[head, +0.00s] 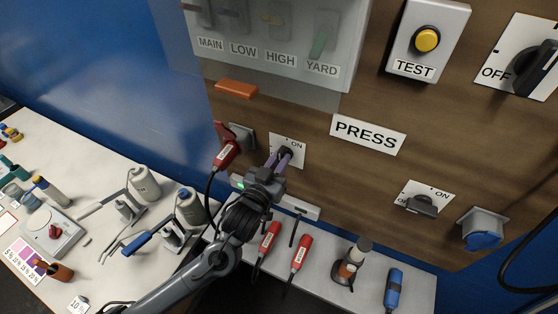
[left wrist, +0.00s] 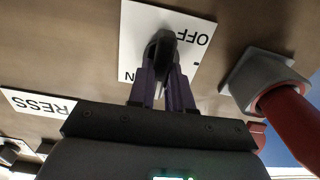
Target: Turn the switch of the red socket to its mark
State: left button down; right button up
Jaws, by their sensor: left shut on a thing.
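The red socket (head: 242,137) is on the wooden panel with a red plug (head: 226,155) in it. It also shows at the right of the left wrist view, with the red plug (left wrist: 290,120) in it. Beside it is a white ON/OFF plate (head: 298,146) with a black rotary switch. My left gripper (head: 282,158) has its purple fingers shut on this switch knob (left wrist: 160,48). The fingers hide part of the plate and its marks, so the knob's exact angle is hard to tell. My right gripper is not in view.
A PRESS label (head: 368,134) is right of the switch. A second switch (head: 422,204) and a blue socket (head: 483,230) are lower right. Red plugs (head: 270,237) and a blue plug (head: 393,290) lie on the shelf below. A yellow TEST button (head: 427,39) is above.

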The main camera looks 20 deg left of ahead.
pick_arm(q)
jog(key=n+p, duration=0.1)
jog(key=n, duration=0.3)
jog(key=shift+a+n, duration=0.15)
jog(key=shift+n, duration=0.15)
jog(key=n+p, duration=0.1)
jog(key=n, duration=0.3)
jog(key=shift+a+f, duration=0.1)
jog(key=shift+a+f+n+p, duration=0.15)
jog(key=shift+n+p, duration=0.4)
jog(key=shift+n, duration=1.65)
jog(key=shift+d+f+n+p, duration=0.15)
jog(key=shift+n+p, duration=0.4)
jog(key=shift+n, duration=1.65)
jog(key=shift+a, duration=0.1)
jog(key=c, duration=1)
grip_release()
jog(key=shift+c, duration=0.2)
